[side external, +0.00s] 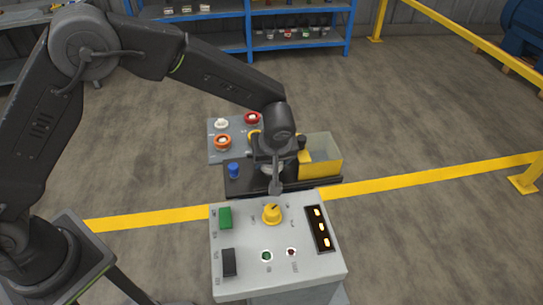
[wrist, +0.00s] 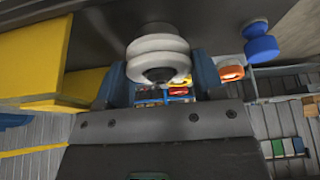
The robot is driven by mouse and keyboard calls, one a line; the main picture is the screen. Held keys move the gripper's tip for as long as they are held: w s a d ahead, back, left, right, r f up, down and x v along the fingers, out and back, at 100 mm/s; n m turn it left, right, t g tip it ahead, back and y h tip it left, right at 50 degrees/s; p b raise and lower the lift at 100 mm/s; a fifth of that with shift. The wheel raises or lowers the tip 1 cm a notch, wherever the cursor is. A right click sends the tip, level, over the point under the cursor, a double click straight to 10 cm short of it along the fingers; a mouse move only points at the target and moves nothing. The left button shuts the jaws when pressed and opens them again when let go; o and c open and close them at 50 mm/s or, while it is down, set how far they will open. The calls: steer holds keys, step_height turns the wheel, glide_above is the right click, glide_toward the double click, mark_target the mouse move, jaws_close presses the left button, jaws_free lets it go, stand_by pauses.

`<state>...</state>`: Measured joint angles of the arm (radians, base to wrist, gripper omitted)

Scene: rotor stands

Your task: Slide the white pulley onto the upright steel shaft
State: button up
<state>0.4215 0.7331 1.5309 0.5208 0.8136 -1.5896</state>
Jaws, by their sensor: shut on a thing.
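The white pulley (wrist: 158,48) is a grooved round piece with a dark bore, seen in the wrist view between my two fingers. My gripper (side external: 268,166) is shut on it, low over the black base plate (side external: 300,183) in the side view. There the pulley is mostly hidden by my gripper. I cannot make out the upright steel shaft in either view, nor whether the pulley is around it.
A blue round part (side external: 233,170) stands left of my gripper. Behind is a grey board (side external: 213,157) with white, red, orange and yellow round parts. A yellow-and-clear bin (side external: 320,160) is close on the right. A control box (side external: 240,270) stands in front.

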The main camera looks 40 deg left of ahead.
steer(key=shift+f, duration=0.2)
stand_by(0.5)
steer(key=o, duration=1.3)
steer(key=shift+c, duration=0.2)
steer(key=shift+r, duration=0.1)
steer(key=shift+w+d+r, duration=0.1)
steer(key=shift+w+r, duration=0.05)
steer(key=shift+r, duration=3.8)
